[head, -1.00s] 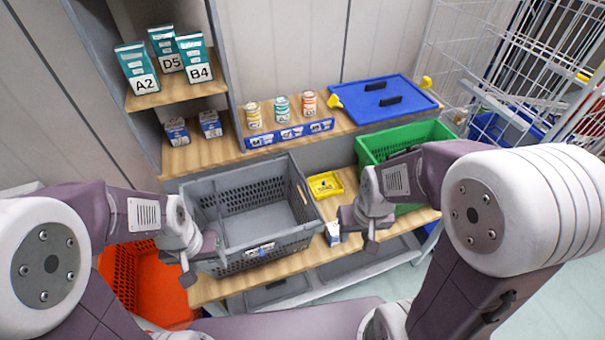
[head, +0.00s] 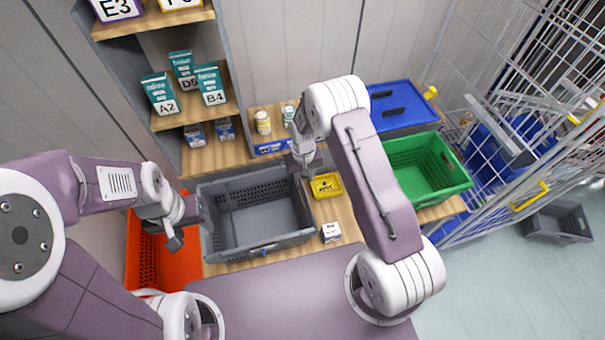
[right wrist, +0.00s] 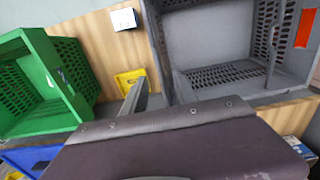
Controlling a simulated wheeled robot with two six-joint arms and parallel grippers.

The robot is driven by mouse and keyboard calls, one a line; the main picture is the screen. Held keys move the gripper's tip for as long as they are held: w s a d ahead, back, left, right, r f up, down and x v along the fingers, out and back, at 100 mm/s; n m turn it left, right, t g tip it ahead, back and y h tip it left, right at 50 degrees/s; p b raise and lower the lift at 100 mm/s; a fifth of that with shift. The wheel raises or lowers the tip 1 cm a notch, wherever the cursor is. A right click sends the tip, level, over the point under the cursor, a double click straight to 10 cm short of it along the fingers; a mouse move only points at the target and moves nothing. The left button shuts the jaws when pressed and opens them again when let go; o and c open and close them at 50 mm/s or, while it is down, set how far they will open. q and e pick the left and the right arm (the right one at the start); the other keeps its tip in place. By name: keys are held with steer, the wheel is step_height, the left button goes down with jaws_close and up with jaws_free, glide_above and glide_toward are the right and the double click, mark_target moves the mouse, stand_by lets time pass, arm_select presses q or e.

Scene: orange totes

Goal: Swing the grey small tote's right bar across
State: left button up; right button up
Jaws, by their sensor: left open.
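The grey small tote (head: 262,245) stands open and empty on the wooden bench, and it fills the upper right of the right wrist view (right wrist: 165,50). A thin dark bar (right wrist: 272,50) shows by its far wall there; I cannot make out the right bar clearly. My right gripper (head: 304,170) hangs over the tote's right rear corner, its fingers small and partly hidden by my arm; I cannot tell its opening. My left gripper (head: 178,232) is open and empty beside the tote's left wall.
A yellow bin (head: 327,186) and a small white box (head: 331,232) sit close right of the tote. A green tote (head: 430,168) and blue lid (head: 402,107) lie further right. An orange tote (head: 145,255) is at left. Shelves with boxes rise behind.

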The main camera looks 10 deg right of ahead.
mark_target(303, 189)
steer(key=f, duration=0.1)
steer(key=w+f+b, duration=0.1)
steer(key=f, duration=0.1)
steer(key=shift+d, duration=0.2)
step_height(303, 189, down, 4)
steer(key=b, duration=0.3)
steer(key=shift+s+a+r, duration=0.1)
steer(key=shift+s+r, duration=0.05)
steer(key=shift+r, duration=0.1)
steer(key=shift+s+f, duration=0.15)
steer(key=shift+f, duration=0.1)
arm_select(q)
steer(key=f, duration=0.4)
steer(key=shift+w+d+f, duration=0.1)
steer(key=shift+w+f, duration=0.25)
steer(key=shift+w, duration=0.1)
arm_select(e)
steer(key=shift+w, duration=0.2)
steer(key=c, duration=0.7)
steer(key=shift+s, duration=0.1)
